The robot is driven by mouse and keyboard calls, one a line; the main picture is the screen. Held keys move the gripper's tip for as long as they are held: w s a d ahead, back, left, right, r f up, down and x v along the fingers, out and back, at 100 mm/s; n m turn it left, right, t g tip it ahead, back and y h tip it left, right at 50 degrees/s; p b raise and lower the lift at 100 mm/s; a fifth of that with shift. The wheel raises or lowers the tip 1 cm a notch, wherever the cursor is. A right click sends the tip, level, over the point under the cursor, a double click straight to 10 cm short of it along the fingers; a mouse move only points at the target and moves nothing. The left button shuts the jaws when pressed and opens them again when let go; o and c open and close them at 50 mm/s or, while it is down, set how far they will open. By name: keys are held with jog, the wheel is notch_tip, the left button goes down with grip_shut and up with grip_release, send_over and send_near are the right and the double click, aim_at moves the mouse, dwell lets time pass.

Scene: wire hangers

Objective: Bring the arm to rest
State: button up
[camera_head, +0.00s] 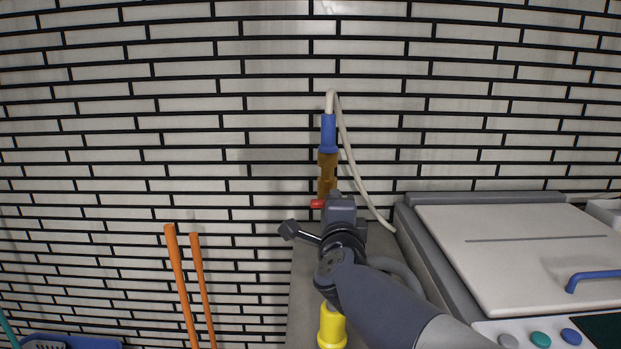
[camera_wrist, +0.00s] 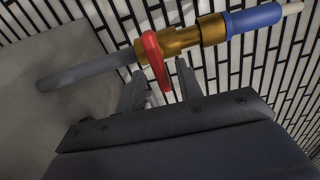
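My gripper (camera_head: 341,203) is in front of the wall, just below a brass valve (camera_head: 327,172). In the wrist view, the two fingers of my gripper (camera_wrist: 157,76) stand apart. A red lever (camera_wrist: 156,60) on the brass valve (camera_wrist: 182,40) shows in the gap between them, with space on both sides. I cannot tell whether a finger touches it. In the head view, the red lever (camera_head: 317,203) pokes out left of my gripper, which hides the rest of it and the valve's lower part.
A blue sleeve (camera_head: 328,133) and a pale hose (camera_head: 345,150) run from the valve top. A grey pipe (camera_wrist: 88,72) meets its other end. A lidded machine (camera_head: 520,250) stands right, orange poles (camera_head: 180,285) left, and a yellow fitting (camera_head: 331,327) below my arm.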

jog(key=shift+w+r+n+p, duration=0.15)
jog(key=shift+w+p, duration=0.05)
jog(key=shift+w, duration=0.45)
jog(key=shift+w+r+n+p, duration=0.1)
jog(key=shift+w+n+p, duration=0.05)
jog(key=shift+w, duration=0.45)
jog(key=shift+s+r+n+p, duration=0.15)
jog(key=shift+r+n+p, duration=0.05)
jog(key=shift+n+p, duration=2.2)
jog(key=shift+n, duration=0.8)
